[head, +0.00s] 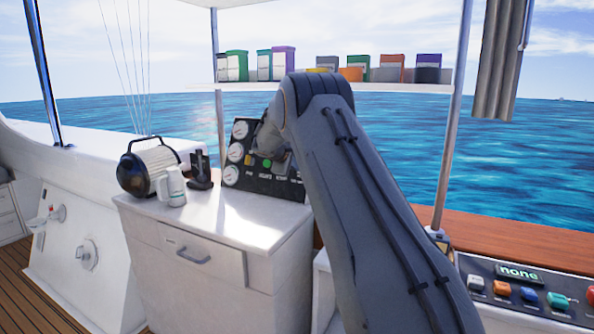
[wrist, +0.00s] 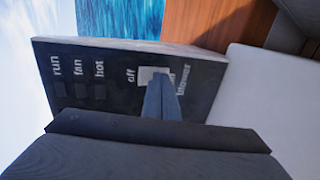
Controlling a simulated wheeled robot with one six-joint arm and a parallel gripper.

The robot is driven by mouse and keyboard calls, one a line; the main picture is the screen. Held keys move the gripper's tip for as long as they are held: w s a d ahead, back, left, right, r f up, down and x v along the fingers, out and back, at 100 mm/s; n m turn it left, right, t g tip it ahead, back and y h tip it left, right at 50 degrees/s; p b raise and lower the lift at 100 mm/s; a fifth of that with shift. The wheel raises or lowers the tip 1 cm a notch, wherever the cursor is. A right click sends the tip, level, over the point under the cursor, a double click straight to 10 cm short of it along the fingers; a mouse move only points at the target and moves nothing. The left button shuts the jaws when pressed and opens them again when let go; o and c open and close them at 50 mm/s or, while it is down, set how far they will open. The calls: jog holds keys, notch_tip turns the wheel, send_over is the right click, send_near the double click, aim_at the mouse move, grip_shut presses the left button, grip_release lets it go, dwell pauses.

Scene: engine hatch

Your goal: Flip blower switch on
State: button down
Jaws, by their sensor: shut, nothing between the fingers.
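The blower panel (wrist: 115,100) is a dark box face in the wrist view, with its lettering turned sideways. A light grey switch (wrist: 146,74) sits between the word "off" and a mostly covered label, with "blower" to the right. My gripper (wrist: 160,82) is shut and empty. Its fingertips overlap the lower right part of the switch in the picture; I cannot tell whether they touch it. Dark squares beside "run", "fan" and "hot" (wrist: 99,91) look unlit.
A gauge panel (head: 238,178) stands on a white cabinet (head: 238,232), with a black-and-white lamp-like drum (head: 150,167), a mug (head: 171,188) and a black handset (head: 201,170). A control panel (head: 535,298) showing "none" is at lower right.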

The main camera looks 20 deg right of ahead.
jog(key=shift+r, duration=0.25)
jog(key=s+a+r+b, duration=0.1)
jog(key=s+a+r, duration=0.3)
jog(key=s+a, duration=0.4)
jog(key=a, duration=0.2)
jog(key=shift+s+a+b, duration=0.15)
jog(key=shift+a+b, duration=0.2)
jog(key=shift+b, duration=0.05)
jog(key=s+a+f+m+g+y+p, duration=0.2)
jog(key=s+a, duration=0.3)
jog(key=s, duration=1.2)
jog(key=s+a+f+m+g+y+p, duration=0.2)
jog(key=s+a+f+m+y+p, duration=0.1)
jog(key=s, duration=1.3)
jog(key=s+a+f+m+g+y+p, duration=0.2)
jog(key=s+a+f, duration=0.4)
jog(key=s, duration=1.1)
jog(key=a+g+y, duration=0.1)
jog(key=a+y, duration=0.1)
jog(key=a, duration=0.1)
jog(key=shift+s+f+m+p, duration=0.15)
jog(key=shift+s+m+p, duration=0.15)
jog(key=shift+s+p, duration=0.05)
